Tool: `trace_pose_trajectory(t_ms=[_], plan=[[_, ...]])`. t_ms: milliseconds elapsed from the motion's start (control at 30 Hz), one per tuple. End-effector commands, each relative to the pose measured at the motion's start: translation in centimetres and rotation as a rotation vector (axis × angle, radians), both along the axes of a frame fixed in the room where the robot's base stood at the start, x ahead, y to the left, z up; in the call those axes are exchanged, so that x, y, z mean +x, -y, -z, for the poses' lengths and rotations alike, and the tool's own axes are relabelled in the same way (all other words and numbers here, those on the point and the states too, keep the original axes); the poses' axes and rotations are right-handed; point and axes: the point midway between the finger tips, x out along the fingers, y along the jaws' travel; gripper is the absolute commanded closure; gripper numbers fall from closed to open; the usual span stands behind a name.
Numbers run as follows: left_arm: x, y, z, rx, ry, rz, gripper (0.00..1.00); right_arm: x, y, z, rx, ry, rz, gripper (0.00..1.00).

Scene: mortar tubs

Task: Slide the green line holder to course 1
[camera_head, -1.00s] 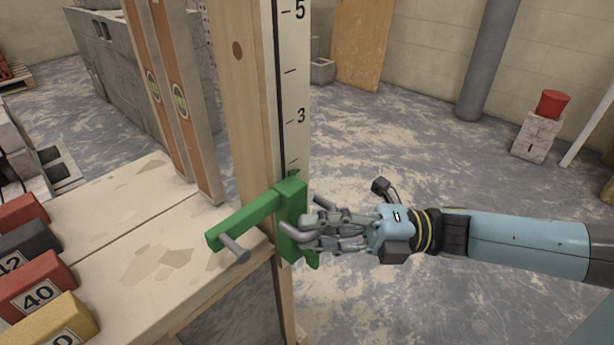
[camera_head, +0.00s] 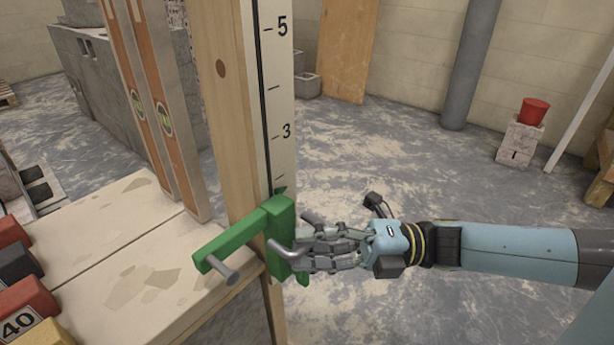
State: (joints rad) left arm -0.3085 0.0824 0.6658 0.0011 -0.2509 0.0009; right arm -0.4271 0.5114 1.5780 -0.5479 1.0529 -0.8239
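The green line holder (camera_head: 240,238) sits on the pale wooden post (camera_head: 228,110) beside its numbered scale strip (camera_head: 278,110). Its top lies below the 3 mark; the lower marks are hidden, so its exact course cannot be read. A grey pin (camera_head: 221,270) sticks out of its arm. My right gripper (camera_head: 287,231) is at the holder's right side with fingers spread. One finger lies across the front of the holder; the upper finger shows just right of it, with a small gap. My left gripper is out of view.
A bench top (camera_head: 140,255) lies left of the post, with numbered blocks (camera_head: 22,312) at its left edge. Two levels (camera_head: 165,115) lean behind. A red bucket (camera_head: 534,111) stands on a block at the right. The floor behind my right arm is clear.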

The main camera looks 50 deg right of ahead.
Motion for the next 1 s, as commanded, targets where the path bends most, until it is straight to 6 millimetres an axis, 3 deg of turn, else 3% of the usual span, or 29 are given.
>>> trace_pose_trajectory(t_ms=[500, 900, 1000], plan=[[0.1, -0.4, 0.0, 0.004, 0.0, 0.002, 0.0, -6.4, 7.7, 1.4, -0.002, -0.003, 0.0, 0.64], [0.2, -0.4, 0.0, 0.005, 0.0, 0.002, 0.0, -7.2, 8.6, 1.5, -0.001, -0.001, 0.001, 0.64], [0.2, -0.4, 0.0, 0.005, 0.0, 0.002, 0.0, -7.2, 8.6, 1.5, 0.003, -0.004, 0.0, 0.74]])
